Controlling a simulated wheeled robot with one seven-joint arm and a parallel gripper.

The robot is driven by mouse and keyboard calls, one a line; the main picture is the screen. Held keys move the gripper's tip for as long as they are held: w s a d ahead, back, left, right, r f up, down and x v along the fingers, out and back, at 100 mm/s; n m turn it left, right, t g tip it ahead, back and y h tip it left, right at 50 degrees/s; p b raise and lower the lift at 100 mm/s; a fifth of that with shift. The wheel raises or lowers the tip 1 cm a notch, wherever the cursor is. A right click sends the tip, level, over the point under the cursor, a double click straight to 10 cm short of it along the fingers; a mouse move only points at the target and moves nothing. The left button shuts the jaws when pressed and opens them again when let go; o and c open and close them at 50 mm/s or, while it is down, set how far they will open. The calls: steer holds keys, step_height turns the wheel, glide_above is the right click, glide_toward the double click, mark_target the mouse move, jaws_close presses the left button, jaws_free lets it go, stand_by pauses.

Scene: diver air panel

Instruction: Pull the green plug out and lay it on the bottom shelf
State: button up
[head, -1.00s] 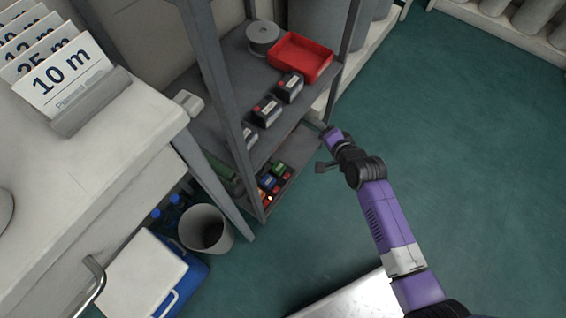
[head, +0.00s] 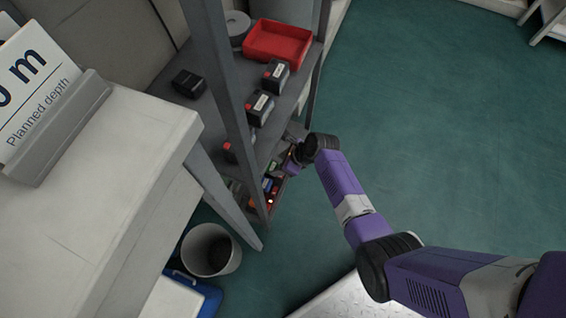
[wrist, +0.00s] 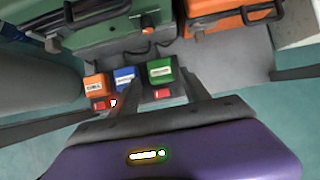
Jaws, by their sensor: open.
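The green plug (wrist: 160,75) sits at the right end of a short row on the low shelf (wrist: 225,75), with a white label and a red part in front of it. My gripper (wrist: 163,84) is open, its two fingers reaching toward the green plug, one to each side of it in the wrist view. I cannot tell if they touch it. In the head view my gripper (head: 291,163) is at the lower part of the rack, partly hiding the row.
A blue plug (wrist: 124,78) and an orange plug (wrist: 96,87) stand left of the green one. A green case (wrist: 105,27) and an orange case (wrist: 225,20) lie behind. The upper shelf holds dark boxes (head: 259,107) and a red tray (head: 278,43). A rack post (head: 232,95) stands close.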

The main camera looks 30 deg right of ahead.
mark_target(272, 167)
steer(key=b+x, duration=0.2)
steer(key=x, duration=0.3)
steer(key=shift+d+b, duration=0.1)
steer(key=shift+b, duration=0.3)
jaws_close()
steer(key=shift+r+p, duration=1.8)
steer(key=shift+p, duration=0.45)
stand_by(0.4)
stand_by(0.4)
